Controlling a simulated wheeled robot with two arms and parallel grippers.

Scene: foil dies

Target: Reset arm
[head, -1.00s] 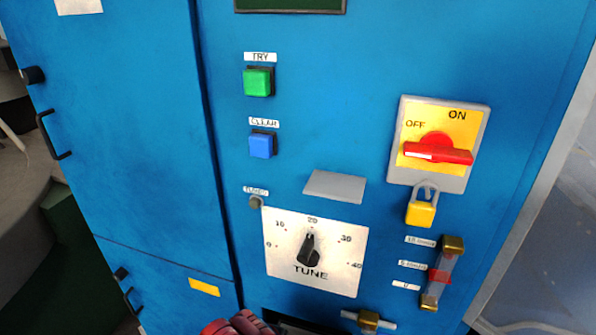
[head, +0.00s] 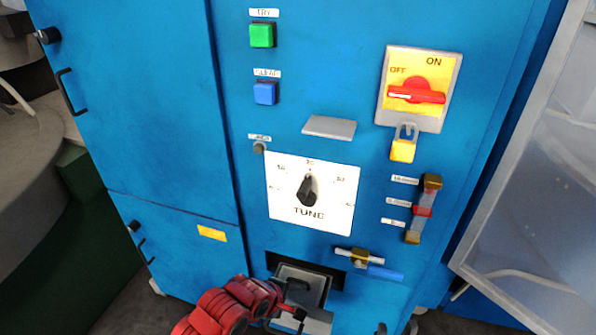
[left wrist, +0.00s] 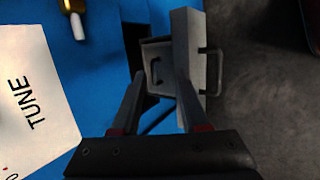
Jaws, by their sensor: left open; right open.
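My left gripper (head: 296,300) comes in from the lower left on a red arm, in front of the low opening of the blue machine. It also shows in the left wrist view (left wrist: 160,78), its two dark fingers apart and nothing held between them. Beyond the fingertips is a pulled-out grey drawer (left wrist: 188,40) with a handle on its front plate. Whether the fingers touch the drawer cannot be told. In the head view the arm partly hides the drawer (head: 312,280). My right gripper is not seen.
The blue machine front (head: 230,150) carries a TUNE dial (head: 336,215), a green button (head: 262,35), a blue button (head: 265,94) and a red switch (head: 416,95) with a yellow padlock (head: 402,150). A brass valve (head: 359,257) sits just above right of the drawer. An open clear-paned door (head: 530,190) stands at right.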

